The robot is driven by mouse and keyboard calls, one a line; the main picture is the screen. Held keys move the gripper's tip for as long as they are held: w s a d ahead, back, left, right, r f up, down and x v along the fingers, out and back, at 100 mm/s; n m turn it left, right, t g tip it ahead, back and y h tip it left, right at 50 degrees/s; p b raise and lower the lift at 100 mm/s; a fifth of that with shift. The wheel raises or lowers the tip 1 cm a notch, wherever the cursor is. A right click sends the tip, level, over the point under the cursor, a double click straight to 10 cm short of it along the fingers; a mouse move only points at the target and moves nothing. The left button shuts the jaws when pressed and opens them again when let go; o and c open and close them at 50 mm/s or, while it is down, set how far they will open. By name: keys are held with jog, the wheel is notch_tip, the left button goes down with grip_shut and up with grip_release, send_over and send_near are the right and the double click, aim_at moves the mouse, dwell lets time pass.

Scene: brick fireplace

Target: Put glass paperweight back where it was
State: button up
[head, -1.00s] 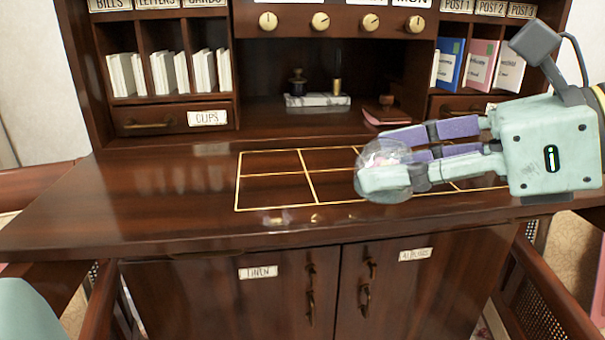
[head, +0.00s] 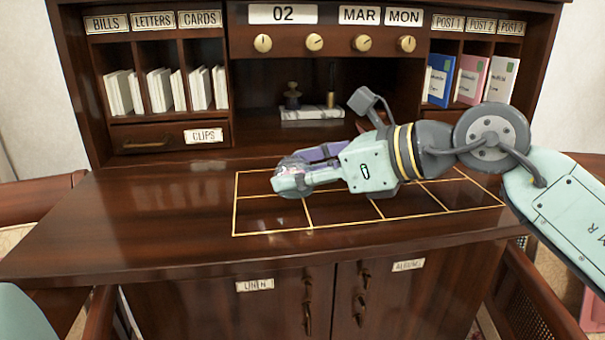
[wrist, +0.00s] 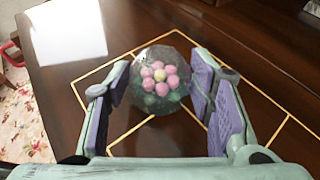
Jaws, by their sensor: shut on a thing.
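The glass paperweight (wrist: 158,82) is a clear ball with pink flowers around a yellow centre and green below. My gripper (wrist: 160,95) is shut on it, with a purple-padded finger on each side. In the head view the paperweight (head: 290,168) shows at the tip of my gripper (head: 296,172), over the left part of the gold-lined grid (head: 308,211) on the desk top. My fingers partly hide it there. I cannot tell whether it touches the wood or how high it is above it.
The dark wooden desk top (head: 130,215) is clear left of the grid. Behind stand a black-and-brass inkwell (head: 292,95) on a pale stand (head: 312,113), and pigeonholes with envelopes (head: 165,90). A blue book (head: 440,80) stands at right. A chair (head: 45,205) is at left.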

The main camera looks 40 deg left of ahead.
jog(key=shift+f, duration=0.55)
jog(key=shift+f, duration=0.2)
jog(key=o, duration=1.4)
jog(key=shift+r, duration=0.1)
jog(key=shift+r, duration=0.2)
jog(key=b+v, duration=0.1)
jog(key=v, duration=1.1)
jog(key=shift+f, duration=0.15)
